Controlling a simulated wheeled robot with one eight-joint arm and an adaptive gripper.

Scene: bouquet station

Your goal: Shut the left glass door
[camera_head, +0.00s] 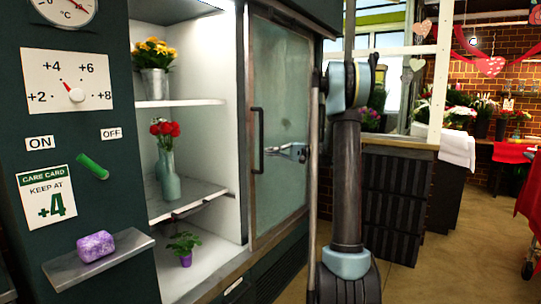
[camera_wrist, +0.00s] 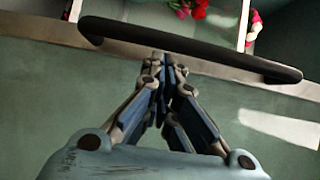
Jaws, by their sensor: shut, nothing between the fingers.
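The glass door (camera_head: 280,110) has a metal frame and frosted-looking glass. It stands over the right part of the cabinet, and the left part is open with its shelves bare to view. Its dark upright handle (camera_head: 257,140) is near the door's left edge; the handle (camera_wrist: 200,47) crosses the top of the wrist view. My gripper (camera_head: 270,151) is shut and empty, just right of the handle at about mid-height. In the wrist view its fingertips (camera_wrist: 168,62) lie right beside the bar; I cannot tell whether they touch it.
Shelves in the open part hold yellow flowers in a metal pot (camera_head: 154,82), red flowers in a vase (camera_head: 167,175) and a small potted plant (camera_head: 184,247). A purple block (camera_head: 95,246) lies on a side ledge (camera_head: 105,262). A dark crate-like counter (camera_head: 395,205) stands to the right.

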